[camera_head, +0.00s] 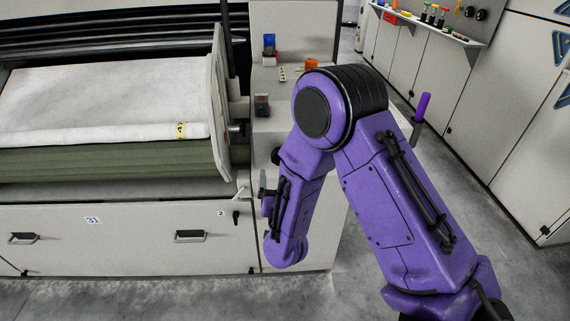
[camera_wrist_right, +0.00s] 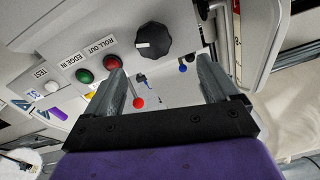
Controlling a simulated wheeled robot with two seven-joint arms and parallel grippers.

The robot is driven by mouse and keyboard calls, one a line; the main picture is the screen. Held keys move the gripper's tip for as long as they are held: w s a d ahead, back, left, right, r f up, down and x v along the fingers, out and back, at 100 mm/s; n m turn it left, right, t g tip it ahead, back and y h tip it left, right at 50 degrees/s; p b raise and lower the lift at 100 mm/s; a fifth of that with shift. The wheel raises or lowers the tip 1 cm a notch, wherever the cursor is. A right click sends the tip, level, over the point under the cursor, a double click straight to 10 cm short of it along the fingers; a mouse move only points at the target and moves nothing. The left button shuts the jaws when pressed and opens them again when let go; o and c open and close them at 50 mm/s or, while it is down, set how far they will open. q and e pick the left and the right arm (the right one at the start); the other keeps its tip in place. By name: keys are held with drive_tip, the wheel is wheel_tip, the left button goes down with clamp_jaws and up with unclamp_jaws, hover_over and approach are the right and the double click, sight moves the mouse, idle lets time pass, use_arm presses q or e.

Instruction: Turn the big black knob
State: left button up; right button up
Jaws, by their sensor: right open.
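The big black knob (camera_wrist_right: 153,40) shows in the right wrist view on a pale panel, with a white mark on its face. It lies beyond the fingertips of my right gripper (camera_wrist_right: 163,78), apart from them. The gripper's two grey fingers are wide apart with nothing between them touching either one. In the head view my purple right arm reaches down in front of the machine's end cabinet, and it hides much of the cabinet front. My left gripper is not in view.
Beside the knob are a green button (camera_wrist_right: 84,76) and a red button (camera_wrist_right: 112,62), with upside-down labels. A red ball-ended lever (camera_wrist_right: 138,103) shows between the fingers. In the head view a white roll (camera_head: 110,134) lies at left; grey floor is clear at right.

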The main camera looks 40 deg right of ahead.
sight(276, 159)
drive_tip(key=shift+n+g, duration=0.3)
drive_tip(key=shift+n, duration=0.1)
drive_tip(key=x, duration=1)
drive_tip(key=shift+w+d+f+p, duration=0.15)
drive_tip(key=shift+d+f+p, duration=0.05)
drive_tip(key=shift+d+p, duration=0.2)
drive_tip(key=c, duration=1)
